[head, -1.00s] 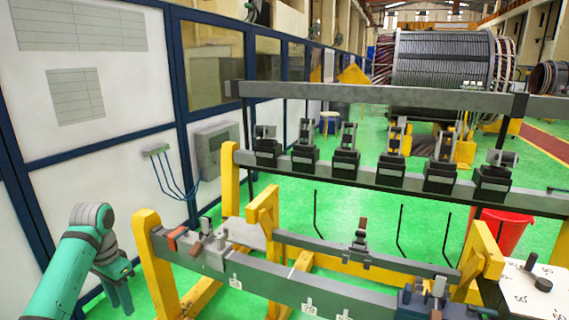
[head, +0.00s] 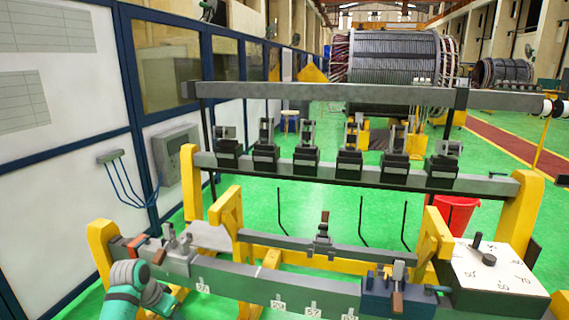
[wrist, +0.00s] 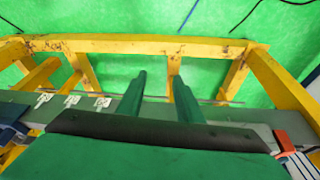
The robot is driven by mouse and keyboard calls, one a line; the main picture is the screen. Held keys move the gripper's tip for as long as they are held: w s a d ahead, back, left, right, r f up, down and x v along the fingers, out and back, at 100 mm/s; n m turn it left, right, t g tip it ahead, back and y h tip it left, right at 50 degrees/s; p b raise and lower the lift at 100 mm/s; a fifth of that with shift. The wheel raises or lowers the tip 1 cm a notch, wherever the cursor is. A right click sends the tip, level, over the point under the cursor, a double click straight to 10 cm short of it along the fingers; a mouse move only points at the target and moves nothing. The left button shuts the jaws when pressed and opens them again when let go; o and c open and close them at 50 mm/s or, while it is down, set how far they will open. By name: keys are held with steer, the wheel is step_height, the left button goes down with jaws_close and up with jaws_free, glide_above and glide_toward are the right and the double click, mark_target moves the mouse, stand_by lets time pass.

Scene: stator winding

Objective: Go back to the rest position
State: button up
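My gripper (wrist: 159,80) shows in the wrist view as two green fingers standing apart, with nothing between them. Below the fingers is the dark front edge of the gripper body. In the head view my teal arm (head: 128,288) is at the lower left, in front of the left end of the winding fixture (head: 250,284). The fingers are not clear in that view. The wrist view looks down past the fixture's grey beam (wrist: 22,98) with white number tags, onto yellow frame bars (wrist: 130,44) and green floor. I cannot tell whether the gripper touches the beam.
A row of black clamps (head: 306,160) sits on the rear beam. A white dial box (head: 490,270) stands at the right, with a red bin (head: 455,212) behind it. A white wall panel with a grey box (head: 176,152) is at the left. Open green floor (head: 335,205) lies between the beams.

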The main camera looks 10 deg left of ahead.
steer(key=w+d+f+t+h, duration=0.15)
steer(key=w+d+f, duration=0.4)
steer(key=d, duration=0.75)
steer(key=w+d+f+t+h, duration=0.1)
steer(key=w+d+f+t, duration=0.35)
steer(key=d, duration=0.85)
steer(key=s+d+f+n+t, duration=0.1)
steer(key=s+d+f+n, duration=0.2)
steer(key=d, duration=0.6)
steer(key=s+d+f+t, duration=0.1)
steer(key=s+d+f, duration=0.25)
steer(key=d, duration=0.55)
steer(key=s+d+f+n+t+y, duration=0.1)
steer(key=s+d+y, duration=0.15)
steer(key=s, duration=0.85)
steer(key=s+d+f+n+t+y, duration=0.1)
steer(key=s+d, duration=0.3)
steer(key=s, duration=0.7)
steer(key=s+a+r+m+t, duration=0.1)
steer(key=s+a+r, duration=0.1)
steer(key=s+r, duration=0.5)
steer(key=s+a+r+m, duration=0.2)
steer(key=s+r, duration=0.6)
steer(key=s, duration=0.5)
steer(key=shift+s+t, duration=0.4)
